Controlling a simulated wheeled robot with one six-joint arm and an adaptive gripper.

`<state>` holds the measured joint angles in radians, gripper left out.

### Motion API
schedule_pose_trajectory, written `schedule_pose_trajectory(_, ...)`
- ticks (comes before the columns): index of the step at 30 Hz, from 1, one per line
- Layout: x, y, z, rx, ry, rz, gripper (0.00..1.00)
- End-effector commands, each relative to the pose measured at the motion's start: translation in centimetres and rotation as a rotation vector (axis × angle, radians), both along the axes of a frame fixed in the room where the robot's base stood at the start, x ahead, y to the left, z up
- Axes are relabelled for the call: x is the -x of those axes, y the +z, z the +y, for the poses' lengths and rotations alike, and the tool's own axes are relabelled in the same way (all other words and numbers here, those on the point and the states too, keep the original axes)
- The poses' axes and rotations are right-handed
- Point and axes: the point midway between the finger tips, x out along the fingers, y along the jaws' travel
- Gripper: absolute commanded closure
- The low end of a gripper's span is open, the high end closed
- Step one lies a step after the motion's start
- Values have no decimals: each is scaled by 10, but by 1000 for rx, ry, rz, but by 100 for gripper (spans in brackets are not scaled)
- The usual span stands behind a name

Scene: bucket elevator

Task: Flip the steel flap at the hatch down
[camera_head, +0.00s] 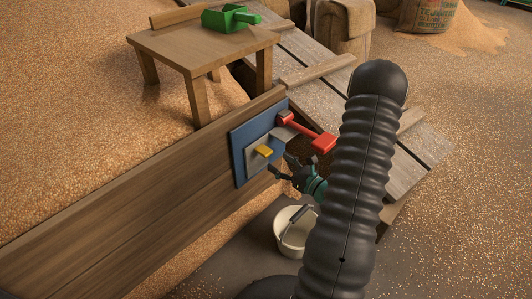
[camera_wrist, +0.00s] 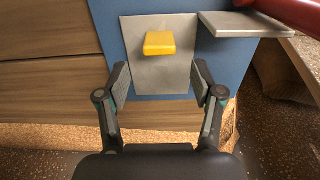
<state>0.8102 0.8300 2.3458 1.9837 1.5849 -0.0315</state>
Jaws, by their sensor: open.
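A blue panel (camera_head: 240,158) is fixed to the wooden wall. A steel plate with a yellow tab (camera_head: 264,151) stands upright on it; the tab (camera_wrist: 160,43) is straight ahead in the wrist view. To its right, a bare grey steel flap (camera_wrist: 245,23) sticks out roughly level from the panel; it also shows in the head view (camera_head: 284,134), under a red lever (camera_head: 308,129). My gripper (camera_head: 280,164) is open and empty in front of the panel, below the yellow tab. Its fingers (camera_wrist: 160,82) are spread, with the flap above and right of them.
A white bucket (camera_head: 294,238) stands on the floor below my gripper. A wooden table (camera_head: 195,45) with a green scoop (camera_head: 230,18) is at the back left on grain. A plank ramp (camera_head: 320,60) lies behind the panel. Sacks (camera_head: 345,25) stand at the back.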

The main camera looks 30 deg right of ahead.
Motion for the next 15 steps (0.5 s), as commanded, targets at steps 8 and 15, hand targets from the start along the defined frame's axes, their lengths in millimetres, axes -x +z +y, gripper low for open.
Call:
schedule_pose_trajectory(8,-44,0,18,0,3,1,33)
schedule_pose_trajectory(15,-63,0,24,0,2,0,33)
